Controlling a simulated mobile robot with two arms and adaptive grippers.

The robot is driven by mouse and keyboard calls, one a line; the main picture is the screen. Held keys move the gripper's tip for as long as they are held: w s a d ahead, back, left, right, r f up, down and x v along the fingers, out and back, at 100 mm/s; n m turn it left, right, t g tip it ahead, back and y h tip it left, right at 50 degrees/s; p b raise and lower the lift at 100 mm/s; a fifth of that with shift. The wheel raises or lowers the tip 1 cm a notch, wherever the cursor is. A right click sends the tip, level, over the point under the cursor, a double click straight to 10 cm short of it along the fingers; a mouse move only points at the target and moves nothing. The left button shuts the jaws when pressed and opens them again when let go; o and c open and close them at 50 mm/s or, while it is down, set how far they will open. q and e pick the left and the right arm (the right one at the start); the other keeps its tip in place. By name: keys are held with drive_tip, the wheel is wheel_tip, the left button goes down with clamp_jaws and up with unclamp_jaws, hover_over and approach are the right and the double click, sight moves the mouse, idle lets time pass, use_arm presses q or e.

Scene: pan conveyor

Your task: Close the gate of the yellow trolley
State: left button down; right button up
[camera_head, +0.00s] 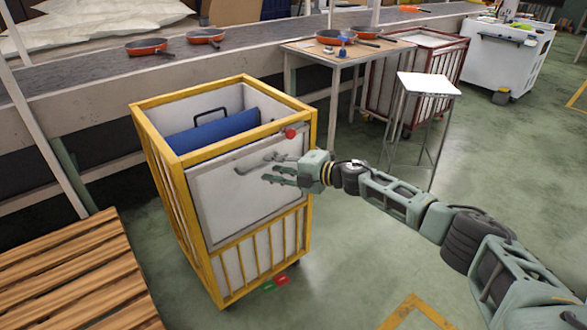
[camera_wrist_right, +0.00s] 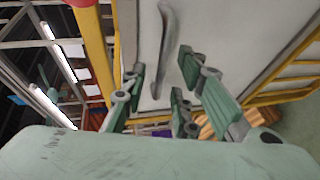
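The yellow trolley (camera_head: 153,128) stands left of centre, with a yellow frame and pale walls. Its gate (camera_head: 225,200) is a pale grey-edged panel on the upper front. The panel stands nearly upright against the frame; whether it is fully latched I cannot tell. A metal handle (camera_head: 251,166) and a red knob (camera_head: 290,133) are near its top. My right gripper (camera_head: 272,170) is open in front of the panel, beside the handle. In the right wrist view, the handle (camera_wrist_right: 165,50) lies beyond the spread fingers (camera_wrist_right: 165,90); contact is unclear. My left gripper is out of view.
A blue item (camera_head: 225,133) lies inside the trolley. A wooden pallet (camera_head: 75,270) is at lower left. The conveyor (camera_head: 90,65) with pans (camera_head: 147,47) runs behind. A small white-topped stand (camera_head: 430,84) is right of my wrist. Green floor is open at front centre.

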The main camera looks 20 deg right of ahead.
drive_tip(key=v, duration=0.7)
